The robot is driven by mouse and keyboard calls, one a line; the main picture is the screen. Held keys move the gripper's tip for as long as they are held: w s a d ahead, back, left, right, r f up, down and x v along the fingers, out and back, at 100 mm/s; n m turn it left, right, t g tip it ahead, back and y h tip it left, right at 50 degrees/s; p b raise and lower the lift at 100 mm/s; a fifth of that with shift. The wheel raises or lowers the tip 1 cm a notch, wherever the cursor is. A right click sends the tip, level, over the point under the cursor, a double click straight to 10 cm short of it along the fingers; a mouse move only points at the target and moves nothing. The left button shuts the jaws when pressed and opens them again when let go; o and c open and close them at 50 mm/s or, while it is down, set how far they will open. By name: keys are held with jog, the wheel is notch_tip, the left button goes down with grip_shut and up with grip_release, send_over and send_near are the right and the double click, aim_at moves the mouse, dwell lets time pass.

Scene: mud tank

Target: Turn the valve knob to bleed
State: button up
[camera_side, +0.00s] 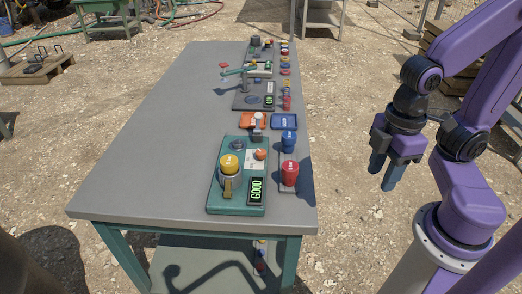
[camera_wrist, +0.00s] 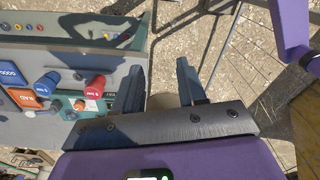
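My gripper (camera_side: 383,179) hangs in the air off the table's right side, fingers down, apart from every panel. In the wrist view my gripper (camera_wrist: 159,68) is open, with nothing between its fingers. A teal panel (camera_side: 220,198) at the table's near end carries a yellow knob (camera_side: 229,164), a small orange knob (camera_side: 261,154) and a display (camera_side: 257,191) reading GOOD. A grey panel (camera_side: 242,104) farther back has a green lever-like handle (camera_side: 238,71) near it. I cannot tell which of these is the valve knob, and no bleed mark is legible.
A red knob (camera_side: 289,173) and a blue knob (camera_side: 289,141) stand along the table's right edge; the red knob (camera_wrist: 95,87) also shows in the wrist view. The table's left half (camera_side: 140,150) is clear.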

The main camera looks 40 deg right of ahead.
jog(key=shift+o, duration=1)
jog(key=w+a+r+m, duration=0.1)
jog(key=w+a+m, duration=0.2)
jog(key=w, duration=0.4)
jog(key=shift+w+a+r+m, duration=0.25)
jog(key=shift+w+r+m, duration=0.1)
jog(key=shift+m, duration=0.45)
jog(key=m, duration=1.6)
send_over(261, 151)
notch_tip(261, 151, down, 16)
jog(key=shift+f, duration=0.1)
jog(key=c, duration=1)
jog(key=shift+c, duration=0.2)
